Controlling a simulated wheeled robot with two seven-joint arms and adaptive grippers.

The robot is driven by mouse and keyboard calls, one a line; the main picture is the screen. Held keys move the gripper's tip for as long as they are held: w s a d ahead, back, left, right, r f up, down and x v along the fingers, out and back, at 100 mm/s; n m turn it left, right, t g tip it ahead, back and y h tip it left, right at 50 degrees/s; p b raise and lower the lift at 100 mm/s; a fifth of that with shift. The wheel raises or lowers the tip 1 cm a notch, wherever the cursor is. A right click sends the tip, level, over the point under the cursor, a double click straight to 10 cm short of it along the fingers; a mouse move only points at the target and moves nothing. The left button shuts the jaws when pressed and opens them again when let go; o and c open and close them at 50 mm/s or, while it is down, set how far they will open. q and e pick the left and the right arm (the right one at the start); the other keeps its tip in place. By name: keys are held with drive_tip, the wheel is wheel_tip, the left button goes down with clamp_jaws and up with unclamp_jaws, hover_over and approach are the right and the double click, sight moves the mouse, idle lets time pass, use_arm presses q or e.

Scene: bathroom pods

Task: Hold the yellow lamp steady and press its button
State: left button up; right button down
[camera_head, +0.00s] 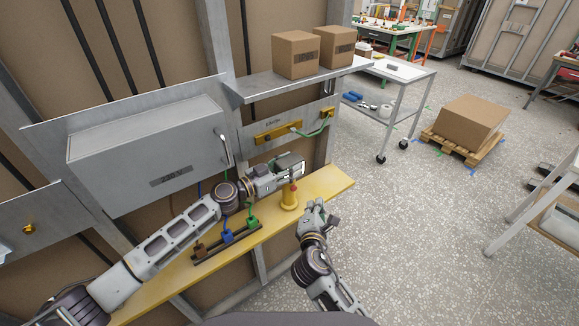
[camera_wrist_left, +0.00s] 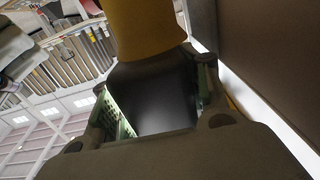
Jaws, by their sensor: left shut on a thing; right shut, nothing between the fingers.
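The yellow lamp (camera_head: 289,201) stands upright on the yellow shelf (camera_head: 325,184), near its right part. A small reddish part shows above its round base; its upper part is hidden by my left gripper. My left gripper (camera_head: 295,171) is shut on the lamp from the left, above the base. In the left wrist view the lamp's yellow body (camera_wrist_left: 150,25) fills the top middle, between the fingers of my left gripper (camera_wrist_left: 155,65). My right gripper (camera_head: 314,208) is shut and empty, just right of the lamp and apart from it. I cannot make out the button clearly.
A grey box (camera_head: 150,150) is on the wall above my left arm. Blue, green and brown blocks (camera_head: 227,236) with cables stand on the shelf left of the lamp. A metal ledge (camera_head: 270,85) carries two cardboard boxes (camera_head: 296,55).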

use_arm(q)
drive_tip(key=o, duration=1.3)
drive_tip(key=shift+o, duration=0.2)
drive_tip(key=shift+s+a, duration=0.1)
drive_tip(key=shift+a, duration=0.05)
drive_tip(key=v, duration=1.1)
drive_tip(key=shift+s+a, duration=0.2)
drive_tip(key=shift+a, duration=0.05)
drive_tip(key=shift+f, duration=0.1)
